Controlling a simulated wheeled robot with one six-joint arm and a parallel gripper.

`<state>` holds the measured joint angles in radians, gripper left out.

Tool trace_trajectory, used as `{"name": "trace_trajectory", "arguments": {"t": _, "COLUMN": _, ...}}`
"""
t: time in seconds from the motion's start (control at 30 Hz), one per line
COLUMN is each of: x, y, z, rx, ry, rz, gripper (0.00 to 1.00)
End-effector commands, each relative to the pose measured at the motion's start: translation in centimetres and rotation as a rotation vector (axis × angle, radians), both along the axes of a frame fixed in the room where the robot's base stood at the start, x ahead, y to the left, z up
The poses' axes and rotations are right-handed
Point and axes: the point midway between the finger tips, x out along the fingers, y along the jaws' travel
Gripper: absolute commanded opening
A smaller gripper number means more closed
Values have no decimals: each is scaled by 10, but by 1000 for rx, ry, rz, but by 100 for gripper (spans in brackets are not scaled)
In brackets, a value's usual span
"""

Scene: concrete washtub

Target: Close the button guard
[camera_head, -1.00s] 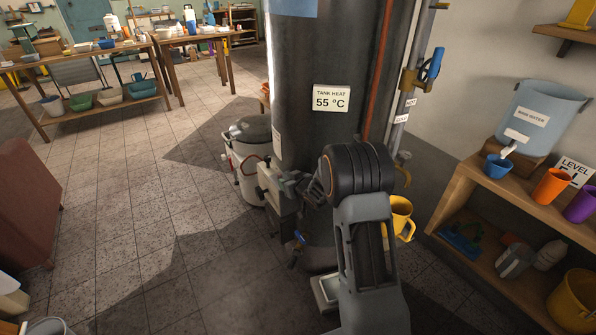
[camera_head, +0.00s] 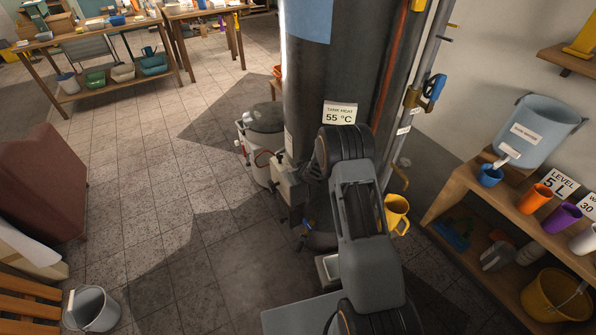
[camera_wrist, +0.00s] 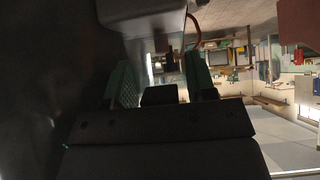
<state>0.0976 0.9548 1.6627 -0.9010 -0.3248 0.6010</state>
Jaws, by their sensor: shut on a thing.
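A pale grey box (camera_head: 291,184) is fixed low on the front of the dark tank (camera_head: 340,70); my arm covers its right side. In the wrist view, the two green-lined fingers of my gripper (camera_wrist: 163,78) stand apart, with a small dark piece (camera_wrist: 168,60) between their tips. It appears to be the button guard, held by the fingers, but it is too dark to make out its shape or how far it is closed. A grey box underside (camera_wrist: 142,14) hangs just above the fingers. The button itself is not visible. In the head view my gripper is hidden behind my arm.
A white pot (camera_head: 262,140) stands left of the tank. A yellow jug (camera_head: 397,212) is just right of my arm. A wooden shelf (camera_head: 470,185) with cups is at the right. A grey bucket (camera_head: 92,310) stands at lower left. The floor at left centre is open.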

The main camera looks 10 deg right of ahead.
Motion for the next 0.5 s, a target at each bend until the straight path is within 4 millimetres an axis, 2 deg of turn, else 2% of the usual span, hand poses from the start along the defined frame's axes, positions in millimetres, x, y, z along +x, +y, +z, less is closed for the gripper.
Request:
{"name": "trace_trajectory", "arguments": {"t": 0.4, "x": 0, "y": 1, "z": -1, "rx": 0, "ry": 4, "rz": 1, "gripper": 8}}
{"name": "trace_trajectory", "arguments": {"t": 0.43, "x": 0, "y": 1, "z": -1, "rx": 0, "ry": 4, "rz": 1, "gripper": 52}}
{"name": "trace_trajectory", "arguments": {"t": 0.5, "x": 0, "y": 1, "z": -1, "rx": 0, "ry": 4, "rz": 1, "gripper": 57}}
